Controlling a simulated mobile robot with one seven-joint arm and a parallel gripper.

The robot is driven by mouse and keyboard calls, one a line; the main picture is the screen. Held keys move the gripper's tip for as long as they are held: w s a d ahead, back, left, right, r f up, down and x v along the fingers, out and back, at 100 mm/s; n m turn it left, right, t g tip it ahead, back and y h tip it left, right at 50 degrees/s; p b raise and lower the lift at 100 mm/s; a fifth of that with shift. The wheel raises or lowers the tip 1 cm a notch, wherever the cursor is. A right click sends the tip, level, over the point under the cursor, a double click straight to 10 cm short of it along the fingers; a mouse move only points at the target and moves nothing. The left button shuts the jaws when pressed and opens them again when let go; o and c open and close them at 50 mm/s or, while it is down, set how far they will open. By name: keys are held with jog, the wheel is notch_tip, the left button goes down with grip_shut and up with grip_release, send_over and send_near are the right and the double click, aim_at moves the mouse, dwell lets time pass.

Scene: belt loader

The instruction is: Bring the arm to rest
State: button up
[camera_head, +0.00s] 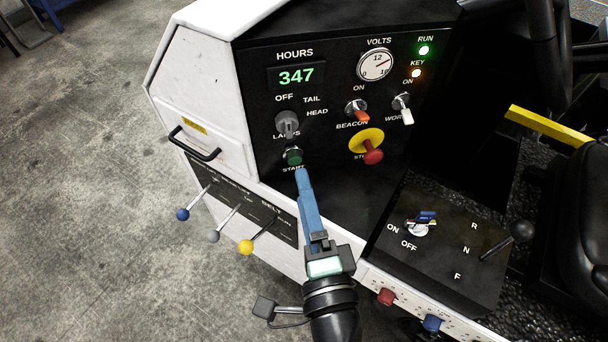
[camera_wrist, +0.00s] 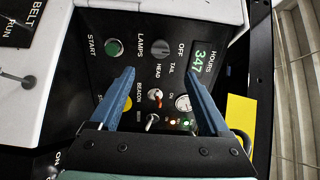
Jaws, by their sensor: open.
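My gripper (camera_head: 302,173) has blue fingers and is seen nearly edge-on in the head view, reaching up toward the black control panel (camera_head: 330,185). In the wrist view my gripper (camera_wrist: 160,64) has its two fingers well apart with nothing between them. The fingertips appear just below the green START button (camera_head: 293,156) in the head view. The button shows left of the fingers in the wrist view (camera_wrist: 114,47). A gap to the panel seems to show, but its depth is hard to tell.
The red stop knob (camera_head: 373,157) sits on a yellow disc, right of the fingers. Levers with blue (camera_head: 183,214), grey (camera_head: 213,236) and yellow (camera_head: 247,247) knobs stick out at left. A key switch (camera_head: 421,224) is on the side console. Floor (camera_head: 80,180) at left is clear.

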jog(key=w+a+r+n+t+y, duration=0.1)
jog(key=w+a+r+n+t, duration=0.15)
jog(key=r+n, duration=0.7)
jog(key=w+a+r+n+t+y, duration=0.15)
jog(key=w+r, duration=0.25)
jog(key=r, duration=1.2)
jog(key=s+d+r+n+t+h, duration=0.1)
jog(key=s+r, duration=0.3)
jog(key=r, duration=0.6)
jog(key=s+d+r+n+t+h, duration=0.1)
jog(key=s+r+n+t+h, duration=0.3)
jog(key=r, duration=0.6)
jog(key=shift+r+t, duration=0.3)
jog(key=shift+r, duration=0.1)
jog(key=shift+f, duration=0.1)
